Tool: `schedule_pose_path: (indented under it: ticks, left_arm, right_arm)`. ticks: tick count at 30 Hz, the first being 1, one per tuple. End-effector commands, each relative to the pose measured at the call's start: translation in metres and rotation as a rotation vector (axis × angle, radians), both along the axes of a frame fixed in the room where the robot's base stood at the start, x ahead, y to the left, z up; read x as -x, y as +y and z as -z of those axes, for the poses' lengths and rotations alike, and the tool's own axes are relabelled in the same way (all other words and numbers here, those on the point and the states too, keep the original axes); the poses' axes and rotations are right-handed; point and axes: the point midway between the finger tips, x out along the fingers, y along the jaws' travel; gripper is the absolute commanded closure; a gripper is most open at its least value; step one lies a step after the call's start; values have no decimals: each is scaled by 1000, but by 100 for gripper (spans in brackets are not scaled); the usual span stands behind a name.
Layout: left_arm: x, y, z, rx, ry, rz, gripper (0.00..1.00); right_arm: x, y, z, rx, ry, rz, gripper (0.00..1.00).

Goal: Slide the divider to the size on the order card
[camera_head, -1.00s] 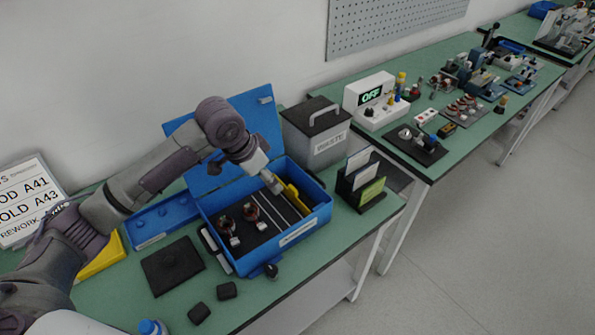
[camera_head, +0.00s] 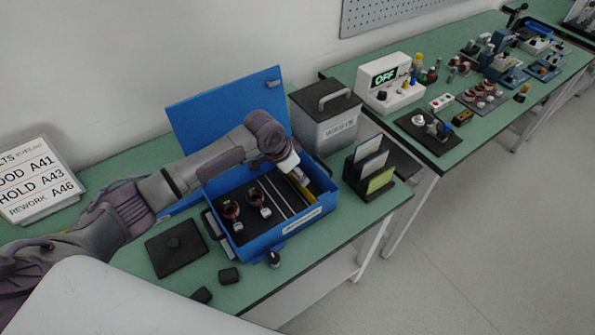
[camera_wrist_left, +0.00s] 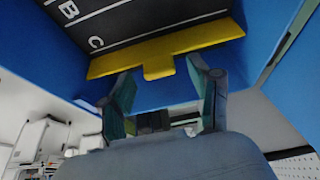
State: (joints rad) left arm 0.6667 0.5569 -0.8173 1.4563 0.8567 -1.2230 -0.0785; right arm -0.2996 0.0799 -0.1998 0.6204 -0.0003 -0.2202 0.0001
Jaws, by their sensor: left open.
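The blue box (camera_head: 262,240) stands open on the near green bench, with a dark floor crossed by pale lines. The yellow divider (camera_head: 312,198) is at its right end, partly hidden by my left gripper (camera_head: 304,188). In the left wrist view the divider (camera_wrist_left: 205,38) is a yellow bar with a short tab, and the letters B and C show on the floor beside it. My left gripper (camera_wrist_left: 160,80) is open, its fingers on either side of the tab; I cannot tell whether they touch it. Cards stand in a black rack (camera_head: 362,191); their writing is unreadable. My right gripper is out of view.
Two copper-coloured parts (camera_head: 232,210) sit in the box's left part. The raised blue lid (camera_head: 232,105) stands behind my arm. A grey lidded bin (camera_head: 325,122) is close at the right. A dark plate (camera_head: 176,250) and small black blocks (camera_head: 229,276) lie in front.

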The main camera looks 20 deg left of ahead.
Motion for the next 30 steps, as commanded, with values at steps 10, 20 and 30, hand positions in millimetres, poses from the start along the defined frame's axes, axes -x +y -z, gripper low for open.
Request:
schedule_pose_path:
  ticks: [10, 20, 30]
  left_arm:
    - [-5, -4, 15, 0, -2, 1, 38]
    - [-5, -4, 15, 0, 0, 1, 69]
    - [-5, -4, 15, 0, 0, 0, 100]
  right_arm:
    - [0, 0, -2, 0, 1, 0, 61]
    - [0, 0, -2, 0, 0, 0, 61]
    - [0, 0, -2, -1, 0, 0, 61]
